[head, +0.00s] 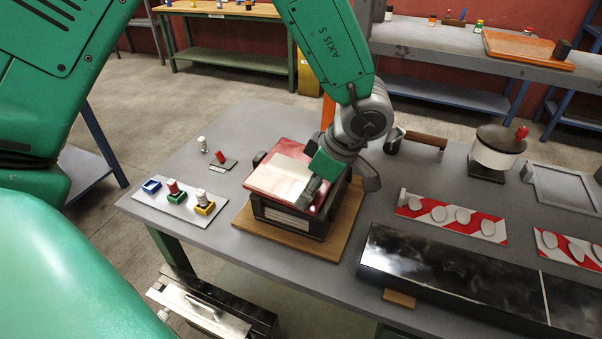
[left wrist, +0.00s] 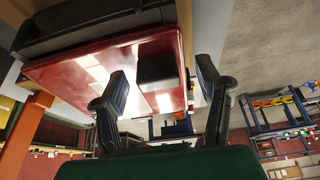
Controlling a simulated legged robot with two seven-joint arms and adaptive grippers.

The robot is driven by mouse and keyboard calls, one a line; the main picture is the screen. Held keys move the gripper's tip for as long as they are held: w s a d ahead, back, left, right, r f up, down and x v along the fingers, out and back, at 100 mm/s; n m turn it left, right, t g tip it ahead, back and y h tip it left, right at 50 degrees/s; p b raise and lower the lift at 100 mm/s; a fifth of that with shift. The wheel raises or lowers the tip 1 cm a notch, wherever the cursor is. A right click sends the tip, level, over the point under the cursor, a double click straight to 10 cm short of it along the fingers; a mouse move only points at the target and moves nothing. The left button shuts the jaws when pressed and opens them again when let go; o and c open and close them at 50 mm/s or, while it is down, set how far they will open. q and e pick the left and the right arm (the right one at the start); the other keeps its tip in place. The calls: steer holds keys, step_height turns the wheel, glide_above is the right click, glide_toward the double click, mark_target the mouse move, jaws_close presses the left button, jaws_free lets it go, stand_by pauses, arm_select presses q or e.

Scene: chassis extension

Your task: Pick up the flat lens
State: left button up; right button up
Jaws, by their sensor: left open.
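My left gripper (head: 340,182) is over the right side of a dark box (head: 290,218) with a red top (head: 262,180) and a pale glossy panel on it. In the left wrist view its two fingers (left wrist: 162,84) are spread apart, with the red top (left wrist: 60,75) close by. A dark block (left wrist: 157,70) shows between the fingers; I cannot tell whether they touch it. Several grey oval discs lie on a red-and-white striped board (head: 470,233) to the right. I cannot tell which thing is the flat lens. My right gripper is not in view.
The box stands on a wooden board (head: 243,222) on the grey table (head: 170,158). A white plate (head: 150,203) with coloured holders is at the left. A long black glossy panel (head: 450,275) lies at the front right. A pot (head: 497,150) and a grey frame (head: 565,185) stand behind.

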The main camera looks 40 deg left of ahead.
arm_select(q)
steer(key=shift+a+f, duration=0.55)
steer(key=shift+a, duration=0.3)
steer(key=shift+c, duration=0.3)
steer(key=shift+s+d, duration=0.1)
steer(key=shift+d, duration=0.1)
jaws_close()
steer(key=shift+d, duration=0.2)
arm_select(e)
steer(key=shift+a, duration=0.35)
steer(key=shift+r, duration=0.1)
arm_select(q)
steer(key=shift+r, duration=0.35)
step_height(320, 180, up, 9)
steer(key=shift+f+p, duration=0.1)
steer(key=shift+p, duration=0.25)
steer(key=shift+h, duration=0.6)
steer(key=shift+w+d+f+b, duration=0.1)
steer(key=shift+f+b, duration=0.2)
steer(key=shift+f, duration=0.85)
steer(key=shift+w+d+f+b, duration=0.15)
steer(key=shift+f+b, duration=0.15)
steer(key=shift+f, duration=0.9)
steer(key=shift+w+d+f+b, duration=0.1)
steer(key=shift+f+b, duration=0.2)
steer(key=shift+f, duration=0.85)
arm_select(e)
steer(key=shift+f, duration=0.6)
